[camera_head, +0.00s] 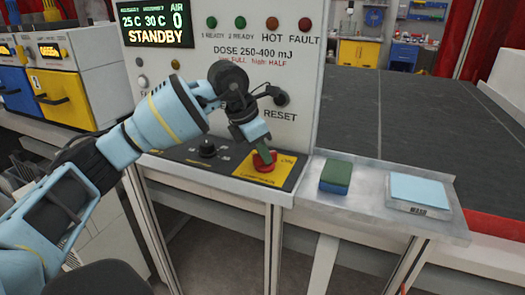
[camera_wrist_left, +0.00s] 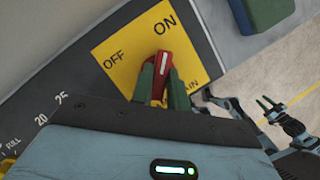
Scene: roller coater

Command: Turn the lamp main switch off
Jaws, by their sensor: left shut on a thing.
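The lamp main switch (camera_head: 264,162) is a red rotary handle on a yellow plate (camera_head: 284,172) on the machine's front ledge. It also shows in the left wrist view (camera_wrist_left: 162,66), where its white line points roughly towards ON rather than OFF. My left gripper (camera_head: 262,150) reaches down from above, and its green fingertips (camera_wrist_left: 163,88) are shut on the handle from both sides. The fingers and wrist hide part of the plate's lower lettering. My right gripper (camera_wrist_left: 269,101) shows small at the right of the left wrist view, away from the switch, its fingertips apart and empty.
A black knob (camera_head: 207,149) sits left of the switch. The RESET button (camera_head: 281,98) is on the upright panel behind my gripper. The display (camera_head: 155,24) reads STANDBY.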

